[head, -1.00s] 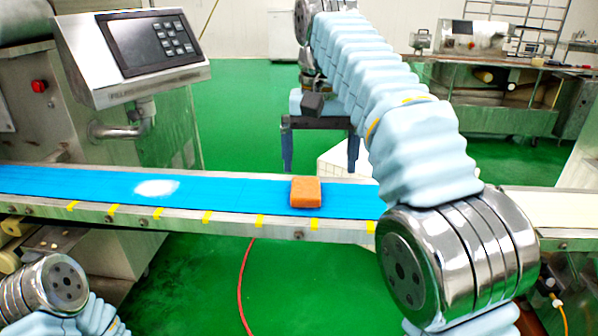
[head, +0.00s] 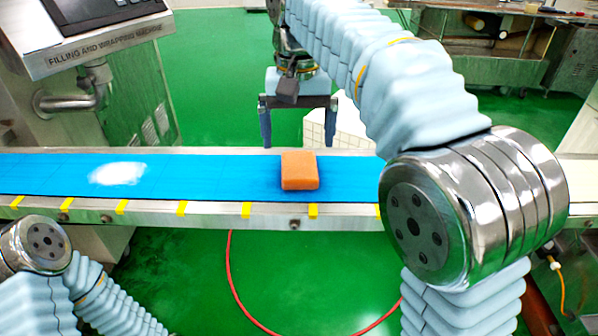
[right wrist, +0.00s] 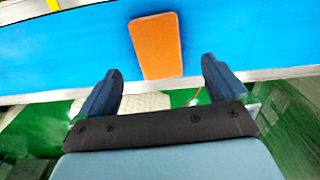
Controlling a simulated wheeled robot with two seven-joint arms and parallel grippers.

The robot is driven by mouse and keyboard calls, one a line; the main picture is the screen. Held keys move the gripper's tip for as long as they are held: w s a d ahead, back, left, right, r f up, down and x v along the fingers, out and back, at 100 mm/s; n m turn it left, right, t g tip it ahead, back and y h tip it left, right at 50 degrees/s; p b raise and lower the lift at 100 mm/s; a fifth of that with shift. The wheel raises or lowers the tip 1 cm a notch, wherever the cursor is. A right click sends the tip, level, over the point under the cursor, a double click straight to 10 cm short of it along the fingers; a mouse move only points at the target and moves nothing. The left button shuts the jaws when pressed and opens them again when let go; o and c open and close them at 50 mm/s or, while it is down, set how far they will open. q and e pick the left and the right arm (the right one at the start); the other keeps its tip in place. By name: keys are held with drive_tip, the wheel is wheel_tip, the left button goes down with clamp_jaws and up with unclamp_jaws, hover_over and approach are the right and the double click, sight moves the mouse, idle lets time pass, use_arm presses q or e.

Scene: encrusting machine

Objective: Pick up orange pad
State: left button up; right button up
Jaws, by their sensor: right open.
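The orange pad (head: 299,170) lies flat on the blue conveyor belt (head: 215,177) in the head view. It also shows in the right wrist view (right wrist: 157,46), beyond the fingertips and between their lines. My right gripper (head: 297,143) is open and empty, with its fingers pointing down behind the pad at the belt's far side. In the right wrist view the two dark fingers (right wrist: 163,76) are spread apart, and the pad is not between them. My left arm shows at the lower left of the head view, but its gripper is out of view.
A white powdery patch (head: 117,174) lies on the belt left of the pad. A metal rail with yellow marks (head: 181,209) runs along the belt's near edge. A control panel box (head: 100,45) stands at the upper left. The belt around the pad is clear.

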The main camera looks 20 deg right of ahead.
sight(299, 163)
wheel_tip(299, 163, down, 6)
drive_tip(key=shift+w+d+r+b, duration=0.15)
drive_tip(key=shift+b, duration=0.35)
drive_tip(key=c, duration=1.1)
